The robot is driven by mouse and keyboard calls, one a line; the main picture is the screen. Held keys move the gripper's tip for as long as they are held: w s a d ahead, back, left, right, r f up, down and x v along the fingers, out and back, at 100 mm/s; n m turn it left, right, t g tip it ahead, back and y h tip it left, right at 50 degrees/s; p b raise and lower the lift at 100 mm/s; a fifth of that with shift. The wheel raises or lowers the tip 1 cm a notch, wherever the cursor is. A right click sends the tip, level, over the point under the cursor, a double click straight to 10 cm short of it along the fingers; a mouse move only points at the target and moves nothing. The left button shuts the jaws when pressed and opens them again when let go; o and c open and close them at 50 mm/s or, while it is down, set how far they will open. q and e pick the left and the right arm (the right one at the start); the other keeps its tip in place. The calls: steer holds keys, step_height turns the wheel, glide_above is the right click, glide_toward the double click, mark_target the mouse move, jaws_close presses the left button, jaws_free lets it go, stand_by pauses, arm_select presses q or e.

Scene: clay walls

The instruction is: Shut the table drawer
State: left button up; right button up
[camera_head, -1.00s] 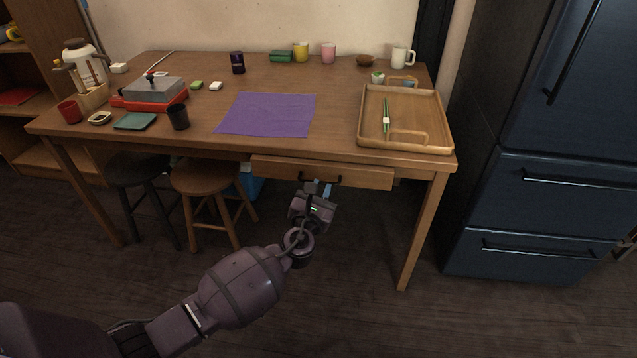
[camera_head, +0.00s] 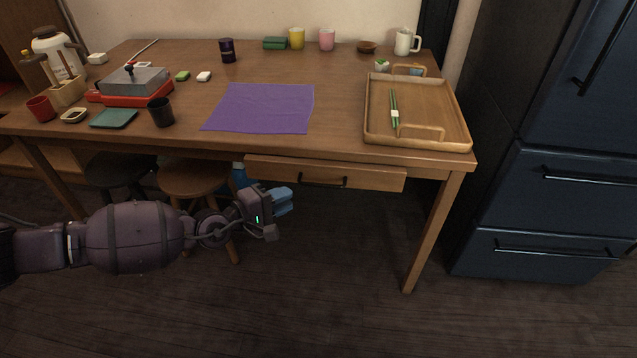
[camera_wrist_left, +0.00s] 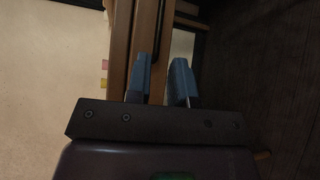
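The table drawer (camera_head: 372,178) is under the front edge of the wooden table (camera_head: 345,147), with a dark bar handle (camera_head: 323,183) on its front. Its front sits close to the table edge; I cannot tell if a small gap is left. My left gripper (camera_head: 284,200) is in front of and below the drawer's left end, left of the handle and apart from it. In the left wrist view, its two blue fingers (camera_wrist_left: 161,82) stand apart with nothing held between them, and wooden edges show beyond. My right gripper is not in view.
Two stools (camera_head: 192,180) stand under the table at left, near my left arm. A wooden tray (camera_head: 455,112) with chopsticks and a purple cloth (camera_head: 262,108) lie on top. A dark blue fridge (camera_head: 560,195) stands at right. The floor before the table is clear.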

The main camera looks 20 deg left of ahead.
mark_target(318, 186)
arm_select(q)
steer(key=b+x, duration=0.1)
steer(key=x, duration=0.9)
steer(key=shift+w, duration=0.15)
steer(key=shift+c, duration=0.3)
jaws_close()
